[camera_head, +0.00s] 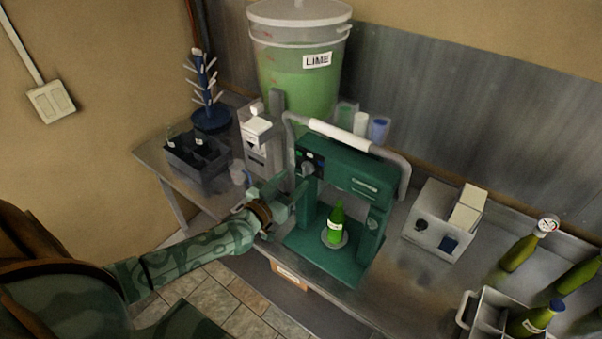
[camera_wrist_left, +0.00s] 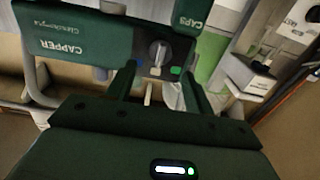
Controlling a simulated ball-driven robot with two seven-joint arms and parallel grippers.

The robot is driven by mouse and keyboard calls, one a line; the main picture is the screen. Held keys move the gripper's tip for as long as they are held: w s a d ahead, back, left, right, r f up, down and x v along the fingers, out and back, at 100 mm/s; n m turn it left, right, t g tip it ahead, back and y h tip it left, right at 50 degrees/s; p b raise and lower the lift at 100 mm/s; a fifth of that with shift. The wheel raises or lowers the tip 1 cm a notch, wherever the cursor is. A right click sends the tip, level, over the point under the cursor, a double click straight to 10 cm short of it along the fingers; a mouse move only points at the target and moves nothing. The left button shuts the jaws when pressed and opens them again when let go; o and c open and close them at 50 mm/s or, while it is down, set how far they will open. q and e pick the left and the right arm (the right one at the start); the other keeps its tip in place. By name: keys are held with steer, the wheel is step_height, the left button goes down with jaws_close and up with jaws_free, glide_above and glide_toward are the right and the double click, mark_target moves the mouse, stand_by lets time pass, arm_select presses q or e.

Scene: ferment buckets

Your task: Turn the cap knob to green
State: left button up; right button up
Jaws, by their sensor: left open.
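The green capper (camera_head: 350,175) stands on the steel table, with a grey cap knob (camera_head: 308,168) on its upper left panel. The knob also shows in the left wrist view (camera_wrist_left: 158,53), where the capper appears upside down. My left gripper (camera_head: 298,188) is open, just in front of and below the knob. In the wrist view its fingers (camera_wrist_left: 160,82) are spread either side of the knob, apparently short of it. My right gripper is not in view.
A green bottle (camera_head: 337,222) stands upright on the capper's base. Behind is a large LIME bucket (camera_head: 300,80). A white dispenser (camera_head: 258,140) and dark crate (camera_head: 196,160) are left of the capper. A white box (camera_head: 445,220) and several bottles lie to the right.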

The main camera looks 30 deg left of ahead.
mark_target(306, 169)
arm_select(q)
steer(key=w, duration=0.4)
steer(key=shift+w+d, duration=0.15)
steer(key=shift+w, duration=0.15)
steer(key=shift+c, duration=1.3)
steer(key=c, duration=0.7)
